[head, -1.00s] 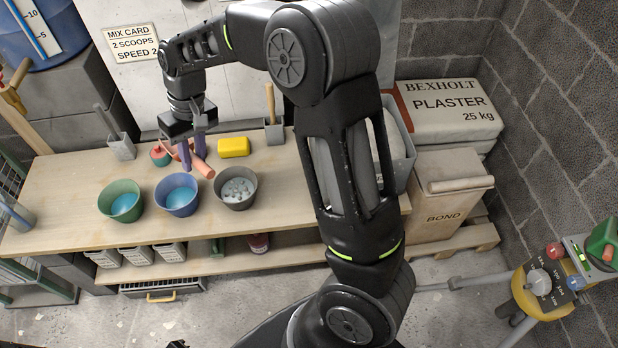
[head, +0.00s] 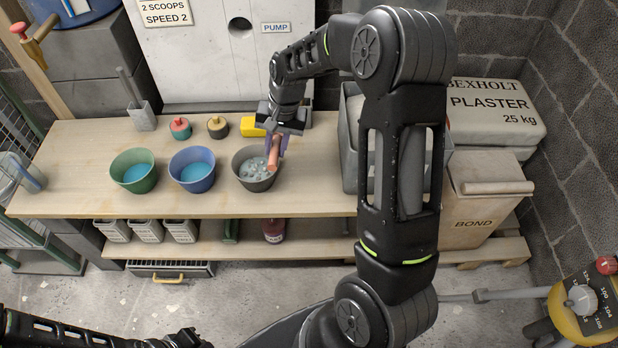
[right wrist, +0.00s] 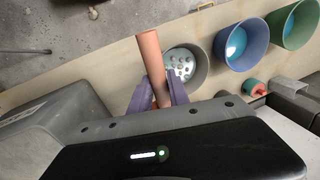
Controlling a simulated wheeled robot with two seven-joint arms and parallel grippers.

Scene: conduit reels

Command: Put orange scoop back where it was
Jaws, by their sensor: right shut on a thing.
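The orange scoop (head: 273,152) is held between the purple fingers of my right gripper (head: 279,141), above the grey bucket (head: 238,177) on the workbench. In the right wrist view, the scoop (right wrist: 150,54) shows as a long orange cylinder between the two fingers (right wrist: 160,95), tilted and beside the grey bucket. Its scoop end cannot be made out. My left gripper (head: 188,338) is only partly seen at the bottom edge, and its jaws are not clear.
A blue bucket (head: 207,180) and a green bucket (head: 148,182) stand left of the grey one. A yellow block (head: 250,127), a red-topped pot (head: 180,128) and a black pot (head: 217,126) sit behind. A grey bin (head: 350,150) stands right; the bench's left front is clear.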

